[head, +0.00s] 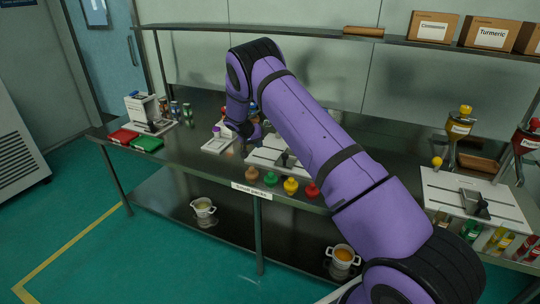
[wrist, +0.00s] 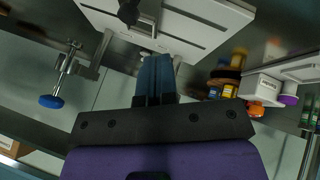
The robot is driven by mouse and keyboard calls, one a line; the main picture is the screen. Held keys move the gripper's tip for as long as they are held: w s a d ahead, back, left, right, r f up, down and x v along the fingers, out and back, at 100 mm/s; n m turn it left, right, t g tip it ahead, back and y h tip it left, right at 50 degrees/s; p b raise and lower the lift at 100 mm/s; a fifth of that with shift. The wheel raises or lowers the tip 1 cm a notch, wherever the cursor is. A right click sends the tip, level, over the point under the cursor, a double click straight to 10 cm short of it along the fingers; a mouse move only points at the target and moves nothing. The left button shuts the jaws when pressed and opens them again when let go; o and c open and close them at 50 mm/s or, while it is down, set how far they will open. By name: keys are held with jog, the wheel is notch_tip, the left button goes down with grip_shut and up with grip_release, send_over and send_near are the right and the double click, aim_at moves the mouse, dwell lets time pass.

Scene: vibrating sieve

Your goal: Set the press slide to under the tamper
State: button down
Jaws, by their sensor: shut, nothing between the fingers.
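A white board (head: 268,157) with a slot and a dark knob (head: 284,159) lies on the bench, partly hidden by my arm. In the wrist view the white board (wrist: 205,25) fills the top, with a small metal piece (wrist: 143,27) and a dark knob (wrist: 128,12) on it. I take these for the press slide, but cannot be sure. My gripper (wrist: 155,60) is shut and empty, its fingertips close to the board's edge by the metal piece. Contact cannot be told. I cannot pick out the tamper.
A metal fitting with a blue knob (wrist: 52,101) is left of my gripper; small coloured containers (wrist: 225,80) are right. Green, yellow and red knobs (head: 290,186) line the bench's front edge. Another white board (head: 450,196) with funnels is right; red and green pads (head: 146,143) are left.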

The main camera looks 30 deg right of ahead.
jog(key=shift+w+a+f, duration=0.15)
jog(key=shift+w+f, duration=0.1)
jog(key=shift+f, duration=0.2)
send_near(276, 164)
jog(key=w+d+f, duration=0.2)
jog(key=w+f, duration=0.1)
jog(key=shift+d, duration=0.2)
jog(key=shift+s+d+r, duration=0.15)
jog(key=shift+s+d, duration=0.15)
jog(key=shift+d, duration=0.25)
jog(key=shift+s+d+r, duration=0.1)
jog(key=shift+s+d, duration=0.2)
jog(key=shift+d, duration=0.25)
jog(key=shift+s+d+f, duration=0.1)
jog(key=shift+d, duration=0.15)
jog(key=shift+s+d, duration=0.15)
jog(key=shift+d, duration=0.15)
